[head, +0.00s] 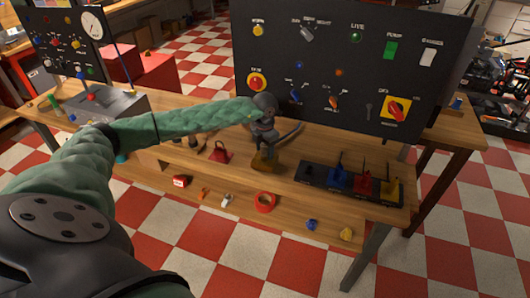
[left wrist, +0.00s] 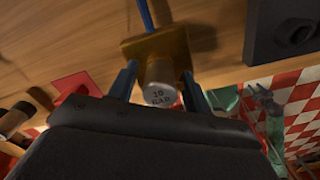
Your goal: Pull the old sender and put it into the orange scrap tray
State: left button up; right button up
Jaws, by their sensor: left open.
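The sender (left wrist: 160,82) is a short grey cylinder with a marking that ends in "BAR". It sits in a brass-coloured block (left wrist: 178,42), which also shows on the bench in the head view (head: 265,162). My left gripper (head: 265,148) is over this block. In the left wrist view its two dark fingers (left wrist: 158,84) stand on either side of the sender, open. Whether they touch it cannot be told. I cannot make out an orange scrap tray. My right gripper is not in view.
A black panel (head: 350,60) with switches and knobs stands behind the bench. A black rack (head: 318,177) with coloured blocks is to the right. A red tape roll (head: 265,202) and small parts lie along the front. A red padlock-like piece (head: 219,153) is left of the block.

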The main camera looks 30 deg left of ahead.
aim_at(264, 145)
pick_arm(q)
jog(key=c, duration=0.9)
jog(key=shift+r, duration=0.7)
jog(key=shift+r+p, duration=0.35)
jog(key=shift+r, duration=1.35)
